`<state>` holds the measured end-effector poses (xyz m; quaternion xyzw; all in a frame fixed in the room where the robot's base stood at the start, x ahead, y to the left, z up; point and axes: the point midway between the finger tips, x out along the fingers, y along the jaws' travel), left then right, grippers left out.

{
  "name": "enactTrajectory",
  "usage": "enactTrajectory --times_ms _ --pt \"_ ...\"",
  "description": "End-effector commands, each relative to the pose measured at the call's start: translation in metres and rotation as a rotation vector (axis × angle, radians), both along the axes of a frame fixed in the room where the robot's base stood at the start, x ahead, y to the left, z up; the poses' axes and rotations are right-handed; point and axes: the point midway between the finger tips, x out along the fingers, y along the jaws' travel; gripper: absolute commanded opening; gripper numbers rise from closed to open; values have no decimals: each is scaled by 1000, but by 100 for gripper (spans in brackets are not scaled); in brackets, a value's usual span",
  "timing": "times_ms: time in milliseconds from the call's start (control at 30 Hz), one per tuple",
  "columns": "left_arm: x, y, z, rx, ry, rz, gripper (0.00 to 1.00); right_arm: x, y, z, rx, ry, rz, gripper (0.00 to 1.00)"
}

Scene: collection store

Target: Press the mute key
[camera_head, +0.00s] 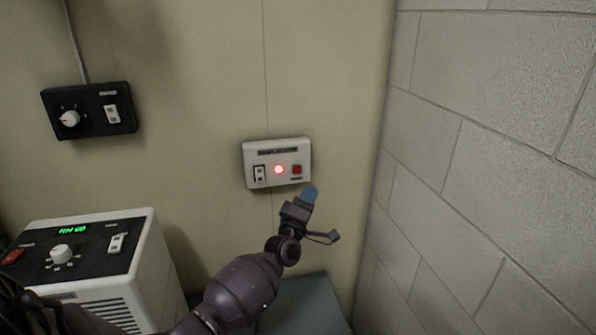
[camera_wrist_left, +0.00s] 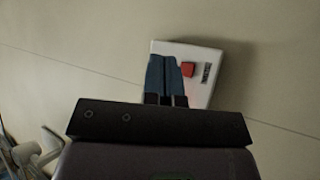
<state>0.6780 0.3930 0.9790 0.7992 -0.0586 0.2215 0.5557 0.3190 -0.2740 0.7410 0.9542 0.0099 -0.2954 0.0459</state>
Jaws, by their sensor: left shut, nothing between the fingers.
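The labels are too small to read, so I cannot confirm which is the mute key. My left gripper (camera_head: 309,193) is shut and empty, its blue fingertips just below the panel's lower right corner. In the left wrist view the shut fingers (camera_wrist_left: 164,66) overlap the panel (camera_wrist_left: 205,92) beside the red key (camera_wrist_left: 188,69); the lamp and rocker are hidden there. Contact is not visible.
A black wall box (camera_head: 90,122) with a knob and a rocker hangs at upper left. A white unit (camera_head: 150,270) with a green display, knob and switches stands at lower left. A block wall (camera_head: 480,150) rises at right. The wall around the panel is clear.

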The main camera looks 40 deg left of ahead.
Motion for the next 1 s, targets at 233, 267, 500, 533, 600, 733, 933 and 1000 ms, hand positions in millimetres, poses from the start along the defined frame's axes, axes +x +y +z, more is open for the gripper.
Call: enactTrajectory --times_ms 233,267,500,533,600,733,933,1000 --pt "7 9 -3 4 3 1 0 -2 -1 -7 -5 9 5 77" --pt "9 11 -4 4 4 1 0 -3 -1 -9 -6 11 5 77" --pt "28 32 -6 4 6 1 0 -4 -1 -24 -7 29 10 77" --pt "30 35 -6 4 6 1 0 -4 0 -26 -7 31 11 77" --pt "36 42 -6 5 7 0 0 -2 1 -28 -6 30 13 77" --pt "45 52 -6 4 6 1 0 3 3 -29 -5 26 17 77" --pt "54 63 -3 4 3 1 0 5 4 -33 -3 29 20 77" --pt "56 65 -2 4 3 1 0 5 4 -32 -2 27 19 77"
